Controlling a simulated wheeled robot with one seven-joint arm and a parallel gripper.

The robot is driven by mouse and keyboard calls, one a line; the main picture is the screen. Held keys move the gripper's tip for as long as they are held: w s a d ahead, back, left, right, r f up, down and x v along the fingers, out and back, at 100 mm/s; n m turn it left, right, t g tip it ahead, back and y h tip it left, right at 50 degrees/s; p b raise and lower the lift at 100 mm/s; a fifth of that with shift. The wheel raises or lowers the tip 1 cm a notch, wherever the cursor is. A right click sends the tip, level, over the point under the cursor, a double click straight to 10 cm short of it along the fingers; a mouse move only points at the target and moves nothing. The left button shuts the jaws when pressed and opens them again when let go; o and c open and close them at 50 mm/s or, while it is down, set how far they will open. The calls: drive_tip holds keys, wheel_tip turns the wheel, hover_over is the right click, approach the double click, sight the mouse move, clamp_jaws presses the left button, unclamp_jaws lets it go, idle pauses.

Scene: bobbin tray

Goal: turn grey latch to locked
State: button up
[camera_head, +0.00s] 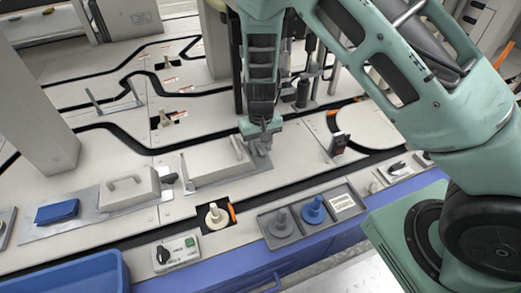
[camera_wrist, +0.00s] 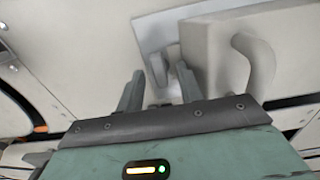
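The grey latch (camera_wrist: 158,68) shows in the wrist view as a small upright piece on a pale plate (camera_wrist: 150,30), beside a light grey box-shaped cover (camera_wrist: 215,60) with a curved handle (camera_wrist: 258,60). In the head view my gripper (camera_head: 260,148) points down at the right end of the cover (camera_head: 212,162). My gripper largely hides the latch there, and its turn position is unclear.
A second handled cover (camera_head: 125,193) with a dark knob (camera_head: 168,178) stands to the left. A tray (camera_head: 296,236) with a grey bobbin (camera_head: 281,218) and a blue bobbin (camera_head: 313,207) lies in front. A cream bobbin (camera_head: 214,216) and a switch box (camera_head: 176,256) are nearby.

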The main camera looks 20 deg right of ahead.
drive_tip(key=shift+f, duration=0.25)
clamp_jaws()
